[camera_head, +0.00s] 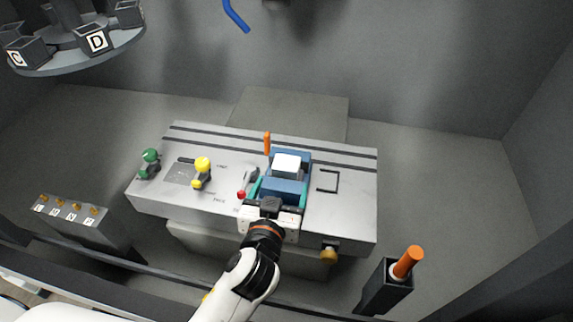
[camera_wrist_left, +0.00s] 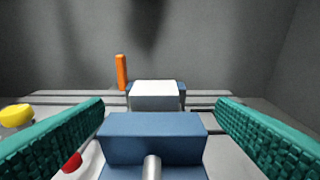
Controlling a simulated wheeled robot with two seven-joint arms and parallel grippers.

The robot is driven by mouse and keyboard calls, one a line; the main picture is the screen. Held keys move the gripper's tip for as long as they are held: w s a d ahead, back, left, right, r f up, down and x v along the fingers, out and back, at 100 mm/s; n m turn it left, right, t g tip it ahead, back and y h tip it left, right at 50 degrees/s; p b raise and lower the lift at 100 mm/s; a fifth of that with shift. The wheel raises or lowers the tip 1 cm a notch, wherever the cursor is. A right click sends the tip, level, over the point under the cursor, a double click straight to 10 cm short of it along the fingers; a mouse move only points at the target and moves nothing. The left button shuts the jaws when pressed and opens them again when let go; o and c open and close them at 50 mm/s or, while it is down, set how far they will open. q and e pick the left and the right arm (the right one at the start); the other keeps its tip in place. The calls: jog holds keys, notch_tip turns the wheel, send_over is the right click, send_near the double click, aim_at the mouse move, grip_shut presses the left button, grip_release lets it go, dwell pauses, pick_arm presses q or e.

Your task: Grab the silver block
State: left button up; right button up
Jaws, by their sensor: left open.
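The silver block (camera_head: 286,165) sits in a blue vise (camera_head: 284,188) on the grey bench. It also shows in the left wrist view (camera_wrist_left: 155,93), just beyond the near blue jaw (camera_wrist_left: 153,130). My left gripper (camera_head: 280,186) reaches over the near end of the vise from the front. Its teal fingers (camera_wrist_left: 160,125) are spread wide on either side of the near jaw, with the block ahead between them. The gripper is open and nothing is held. The lower part of the block is hidden by the near jaw. My right gripper is not in view.
An orange upright handle (camera_head: 267,143) stands left of the block. A red knob (camera_head: 241,194), yellow knob (camera_head: 202,165) and green knob (camera_head: 150,156) are farther left. An orange-handled holder (camera_head: 408,262) stands front right.

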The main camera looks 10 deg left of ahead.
aim_at(285, 168)
pick_arm(q)
jog(key=w, duration=0.3)
jog(key=shift+f+p, duration=0.25)
jog(key=shift+p, duration=0.05)
jog(key=shift+w+a, duration=0.1)
jog(key=shift+w, duration=0.15)
jog(key=w, duration=0.1)
jog(key=w+p, duration=0.1)
jog(key=w+f+p, duration=0.1)
jog(key=w, duration=0.1)
jog(key=shift+a, duration=0.3)
jog(key=shift+w+f, duration=0.1)
jog(key=shift+w, duration=0.1)
jog(key=shift+s, duration=0.1)
jog(key=shift+c, duration=0.8)
jog(key=c, duration=1.1)
